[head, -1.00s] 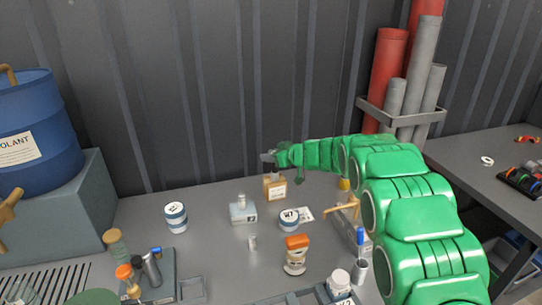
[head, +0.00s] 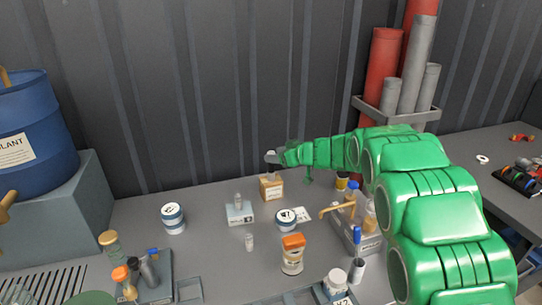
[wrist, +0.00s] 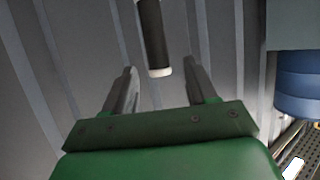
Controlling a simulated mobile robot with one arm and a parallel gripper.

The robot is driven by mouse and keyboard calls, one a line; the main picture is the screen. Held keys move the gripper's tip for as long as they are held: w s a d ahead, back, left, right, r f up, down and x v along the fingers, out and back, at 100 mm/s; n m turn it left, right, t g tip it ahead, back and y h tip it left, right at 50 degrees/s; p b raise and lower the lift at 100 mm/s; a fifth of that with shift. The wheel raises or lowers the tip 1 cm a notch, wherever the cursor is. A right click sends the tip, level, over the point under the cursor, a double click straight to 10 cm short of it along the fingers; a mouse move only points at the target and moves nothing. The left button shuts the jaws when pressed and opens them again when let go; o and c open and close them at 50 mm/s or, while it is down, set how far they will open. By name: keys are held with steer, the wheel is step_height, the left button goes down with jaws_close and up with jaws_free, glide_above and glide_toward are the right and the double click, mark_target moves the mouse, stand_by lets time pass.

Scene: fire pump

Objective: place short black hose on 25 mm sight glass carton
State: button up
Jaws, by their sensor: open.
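My gripper (head: 272,157) is above the back of the bench, in front of the corrugated wall, pointing left. In the wrist view its two fingers (wrist: 165,80) are apart. A dark cylinder with a pale end (wrist: 154,35) hangs into the top of that view, in line with the gap; I cannot tell whether it is the short black hose or how far off it is. I cannot identify the hose in the head view.
White-and-blue tubs (head: 173,218), an orange-capped jar (head: 292,255) and a crowded grey caddy (head: 352,235) are on the bench. A blue drum (head: 38,130) stands left; upright pipes (head: 385,70) stand right.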

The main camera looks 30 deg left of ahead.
steer(key=v, duration=0.7)
